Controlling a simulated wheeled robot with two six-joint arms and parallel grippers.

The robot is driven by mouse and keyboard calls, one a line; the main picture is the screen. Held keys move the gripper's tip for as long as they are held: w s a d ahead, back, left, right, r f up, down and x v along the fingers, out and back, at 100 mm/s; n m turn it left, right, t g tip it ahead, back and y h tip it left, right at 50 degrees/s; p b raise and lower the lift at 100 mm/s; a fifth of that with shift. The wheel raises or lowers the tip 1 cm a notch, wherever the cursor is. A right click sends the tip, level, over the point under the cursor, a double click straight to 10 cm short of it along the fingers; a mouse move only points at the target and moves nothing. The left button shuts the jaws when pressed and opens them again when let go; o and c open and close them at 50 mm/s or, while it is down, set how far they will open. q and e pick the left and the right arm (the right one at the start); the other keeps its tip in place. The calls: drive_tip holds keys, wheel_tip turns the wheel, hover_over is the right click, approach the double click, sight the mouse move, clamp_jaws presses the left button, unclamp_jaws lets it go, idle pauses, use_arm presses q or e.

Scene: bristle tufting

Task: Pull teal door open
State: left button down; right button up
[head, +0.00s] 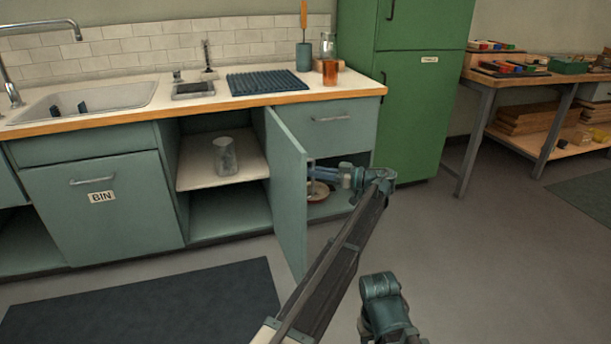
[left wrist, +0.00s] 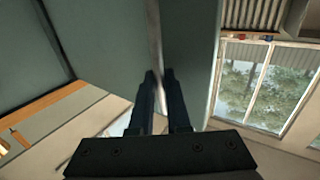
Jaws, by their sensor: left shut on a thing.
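The teal door (head: 287,195) stands swung out from the lower cabinet, its free edge towards me. My left gripper (head: 313,178) is at the right side of this door, near its free edge, shut on it. The wrist view shows the two fingers (left wrist: 162,88) close together against a teal panel (left wrist: 185,60) with a pale upright strip between them. I cannot tell whether they hold a handle or the edge itself. Part of my right arm shows at the bottom of the head view, but its gripper does not.
Left of the door, a shelf (head: 205,175) holds a glass jar (head: 224,156). Right of it, a brown bowl (head: 317,190) sits in the open cabinet. A green fridge (head: 415,110) stands further right. A dark mat (head: 150,310) lies in front.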

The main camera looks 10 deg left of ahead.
idle(0.4)
use_arm(q)
drive_tip(key=c, duration=1.2)
unclamp_jaws()
drive_tip(key=shift+o, duration=0.2)
drive_tip(key=shift+w+d, duration=0.1)
